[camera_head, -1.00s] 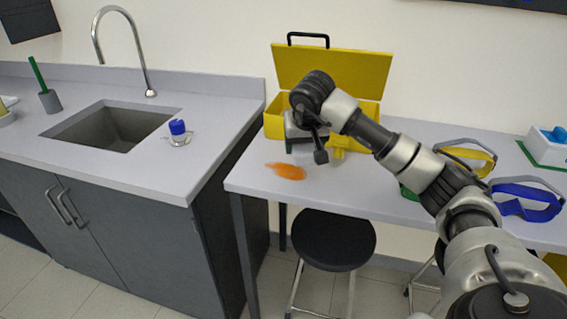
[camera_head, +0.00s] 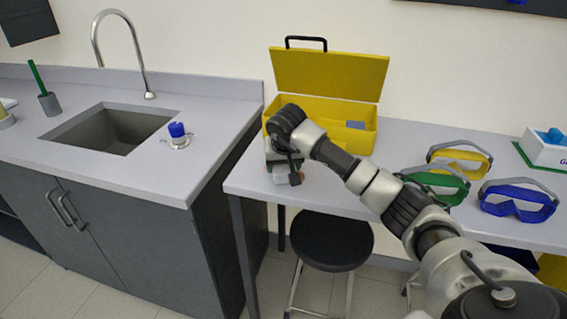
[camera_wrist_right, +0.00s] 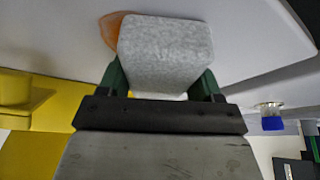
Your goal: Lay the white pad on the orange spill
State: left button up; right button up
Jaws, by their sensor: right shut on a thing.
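The white pad (camera_wrist_right: 165,52) is a pale grey-white block with rounded corners, held between the green fingertips of my right gripper (camera_wrist_right: 161,82) in the right wrist view. The orange spill (camera_wrist_right: 112,28) shows on the bench behind the pad's left edge there; the pad hides part of it. I cannot tell whether the pad touches the bench. In the head view my right gripper (camera_head: 283,170) is low over the left end of the bench, and gripper and arm hide nearly all of the spill. My left gripper is not in view.
An open yellow case (camera_head: 350,112) stands behind the gripper. Green goggles (camera_head: 438,184), yellow goggles (camera_head: 460,158) and blue goggles (camera_head: 517,203) lie to the right. A sink counter (camera_head: 90,160) is at left with a blue-capped flask (camera_head: 178,135). A dark stool (camera_head: 332,238) stands below.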

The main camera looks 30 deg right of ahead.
jog(key=shift+f, duration=0.2)
jog(key=o, duration=0.9)
jog(key=shift+r, duration=0.1)
